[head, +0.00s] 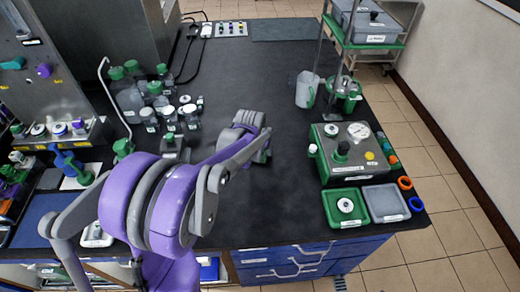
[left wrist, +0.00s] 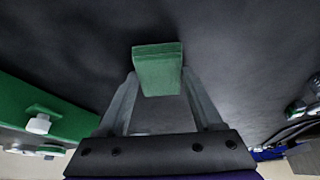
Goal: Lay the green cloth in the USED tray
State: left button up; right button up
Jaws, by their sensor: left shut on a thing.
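The green cloth (left wrist: 158,70) shows in the left wrist view as a small folded green block between the fingertips of my left gripper (left wrist: 160,88), which is shut on it. Dark bench top lies behind it. A green tray (head: 331,212) holding a round white item and an empty grey tray (head: 385,203) sit side by side at the front right. Their labels are too small to read. My right gripper is in neither view.
A green-and-grey unit with a gauge (head: 347,150) stands behind the trays. A white jug (head: 307,90) is farther back. Orange and blue rings (head: 416,204) lie right of the grey tray. Bottles (head: 130,95) crowd the left. The bench between is clear.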

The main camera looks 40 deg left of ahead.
pick_arm(q)
jog(key=shift+f, duration=0.1)
jog(key=o, duration=1.3)
